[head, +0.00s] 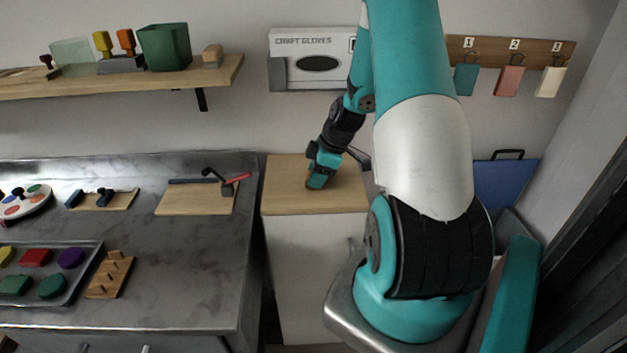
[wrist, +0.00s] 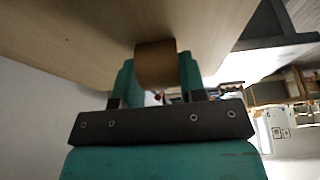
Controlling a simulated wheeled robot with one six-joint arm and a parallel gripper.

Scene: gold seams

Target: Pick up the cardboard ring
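The cardboard ring (wrist: 156,62) is a brown band between the two teal fingers of my gripper in the wrist view. It fills the gap, and a finger lies against each side. My gripper (head: 314,181) points down at the wooden top of the white cabinet (head: 283,200) in the head view. Only a small brown-orange bit of the ring shows there beside the fingers. The ring is at or very close to the wooden top; I cannot tell whether it touches.
A craft gloves box (head: 312,75) hangs on the wall behind. A steel counter (head: 190,250) stands left, with a board (head: 190,203) holding dark and red tools. A blue panel (head: 505,183) leans at right. The rest of the wooden top looks clear.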

